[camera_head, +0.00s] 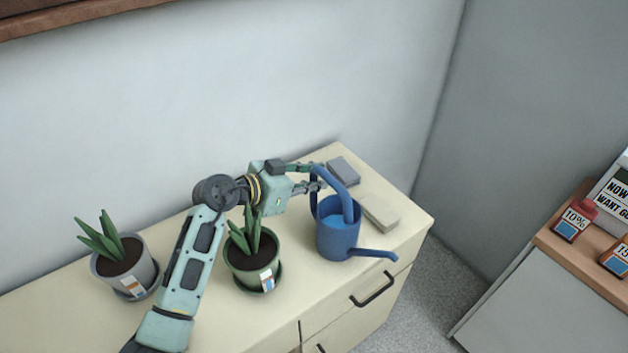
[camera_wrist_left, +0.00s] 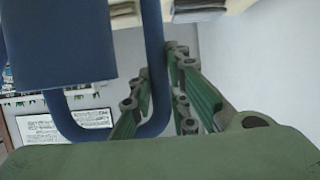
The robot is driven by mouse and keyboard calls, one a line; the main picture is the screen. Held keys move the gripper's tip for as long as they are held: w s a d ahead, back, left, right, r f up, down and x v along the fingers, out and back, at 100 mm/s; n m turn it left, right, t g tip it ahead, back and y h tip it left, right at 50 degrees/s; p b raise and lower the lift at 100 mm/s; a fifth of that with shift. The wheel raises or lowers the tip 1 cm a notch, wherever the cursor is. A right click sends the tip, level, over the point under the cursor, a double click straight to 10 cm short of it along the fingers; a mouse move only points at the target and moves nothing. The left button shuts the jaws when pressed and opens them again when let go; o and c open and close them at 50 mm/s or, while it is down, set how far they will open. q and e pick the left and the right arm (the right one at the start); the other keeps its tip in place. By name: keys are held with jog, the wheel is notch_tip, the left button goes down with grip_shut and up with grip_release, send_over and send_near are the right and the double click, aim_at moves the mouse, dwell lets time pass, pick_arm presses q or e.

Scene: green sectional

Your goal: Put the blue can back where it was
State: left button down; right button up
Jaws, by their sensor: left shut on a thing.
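The blue can (camera_head: 338,237) is a watering can with a looped handle and a spout pointing right. In the head view it is at the right end of the cream cabinet, upright; I cannot tell whether its base touches the top. My left gripper (camera_head: 318,178) is shut on its handle from the left. In the left wrist view the handle (camera_wrist_left: 155,75) passes at the green fingers (camera_wrist_left: 160,105), and part of the can's body (camera_wrist_left: 60,40) fills the upper left. My right gripper is in neither view.
On the cream cabinet (camera_head: 60,300) stand a plant in a grey pot (camera_head: 125,270) and one in a green pot (camera_head: 250,262), the latter beside my left arm. Two flat blocks, grey (camera_head: 343,170) and beige (camera_head: 380,212), lie near the can.

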pick_arm(q)
jog(key=shift+r, duration=0.15)
jog(key=c, duration=1.7)
grip_release()
jog(key=shift+f, duration=0.2)
jog(key=shift+r, duration=0.1)
jog(key=v, duration=1.2)
jog(key=shift+s, duration=0.15)
